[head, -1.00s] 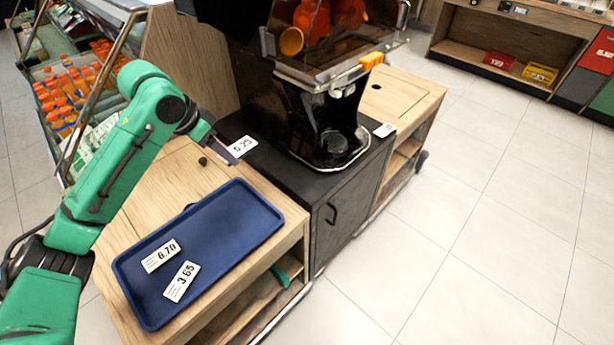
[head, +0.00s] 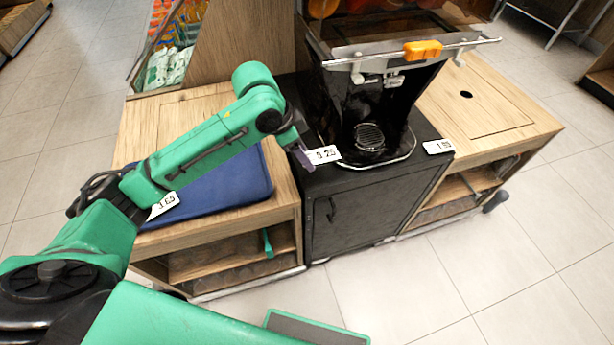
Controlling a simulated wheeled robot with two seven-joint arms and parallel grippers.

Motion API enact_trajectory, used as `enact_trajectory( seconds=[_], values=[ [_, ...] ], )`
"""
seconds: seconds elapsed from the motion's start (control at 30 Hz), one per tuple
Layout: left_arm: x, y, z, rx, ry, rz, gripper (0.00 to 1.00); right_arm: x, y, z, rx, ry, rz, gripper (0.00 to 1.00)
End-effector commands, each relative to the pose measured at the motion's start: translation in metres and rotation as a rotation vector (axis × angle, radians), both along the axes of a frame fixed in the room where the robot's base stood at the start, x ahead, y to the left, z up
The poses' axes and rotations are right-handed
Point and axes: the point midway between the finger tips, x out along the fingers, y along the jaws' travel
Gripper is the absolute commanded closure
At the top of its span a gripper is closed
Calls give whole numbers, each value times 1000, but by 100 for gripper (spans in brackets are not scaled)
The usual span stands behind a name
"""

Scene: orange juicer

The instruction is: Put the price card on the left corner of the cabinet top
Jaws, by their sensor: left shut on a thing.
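My left gripper (head: 303,157) is shut on a white price card (head: 325,155) that reads something like 3.25. The card sticks out to the right of the fingers, over the left part of the black cabinet top (head: 345,179), just left of the juicer base. I cannot tell whether the card touches the top. The black cabinet front (head: 345,221) with its handle is below. My right gripper is not in view.
The black juicer (head: 368,115) stands on the cabinet. Another price card (head: 438,147) lies at the right corner. A blue tray (head: 222,196) with a price card (head: 164,204) on it lies on the wooden counter at left, partly behind my arm. The right wooden counter (head: 480,105) is bare.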

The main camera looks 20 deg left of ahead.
Motion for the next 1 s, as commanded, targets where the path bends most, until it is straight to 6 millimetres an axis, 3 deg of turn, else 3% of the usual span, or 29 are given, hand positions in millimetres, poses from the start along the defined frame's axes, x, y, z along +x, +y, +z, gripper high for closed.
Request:
enact_trajectory(
  seconds=[0.03,0.1,0.4,0.77,0.8,0.83,0.87,1.0],
  values=[
    [-1,0,-17,0,5,2,100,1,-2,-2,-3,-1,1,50],
    [0,0,-33,0,2,1,100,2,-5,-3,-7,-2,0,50],
    [0,0,-82,1,3,1,100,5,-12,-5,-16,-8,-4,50],
    [0,1,-89,0,0,1,100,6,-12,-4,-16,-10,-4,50],
    [0,0,-89,1,-1,2,32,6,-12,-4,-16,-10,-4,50],
    [0,0,-89,1,-1,2,21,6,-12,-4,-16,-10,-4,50],
    [0,1,-89,1,-1,2,18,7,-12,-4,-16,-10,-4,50],
    [1,0,-88,1,-1,2,18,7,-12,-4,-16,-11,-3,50]
  ],
)
